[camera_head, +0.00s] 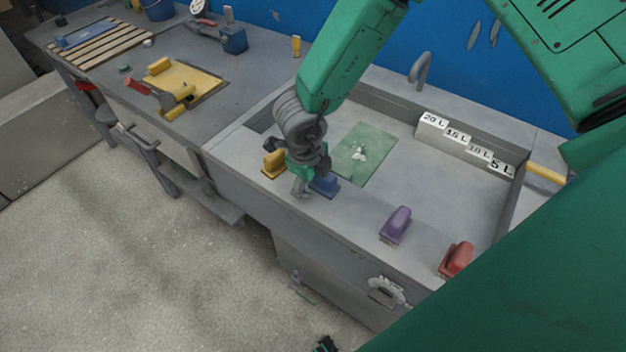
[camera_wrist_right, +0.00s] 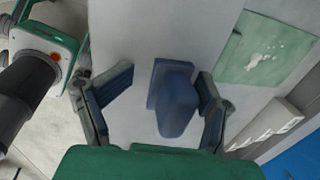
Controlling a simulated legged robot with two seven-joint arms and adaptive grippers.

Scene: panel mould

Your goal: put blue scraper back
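The blue scraper (camera_head: 325,185) sits on the front ledge of the grey sink. In the right wrist view the blue scraper (camera_wrist_right: 175,100) lies between the two spread fingers of my right gripper (camera_wrist_right: 160,92), with a gap on each side. In the head view my right gripper (camera_head: 303,182) hangs over the ledge, just left of the blue scraper, and partly covers it. A small dark green and black part at the bottom edge of the head view may belong to my left gripper; its fingers cannot be made out.
A yellow scraper (camera_head: 273,163) stands left of my right gripper. A purple scraper (camera_head: 396,224) and a red scraper (camera_head: 456,259) stand farther right on the ledge. The basin holds a green panel (camera_head: 362,153) and a stepped block labelled in litres (camera_head: 460,145). A workbench (camera_head: 226,97) with tools extends left.

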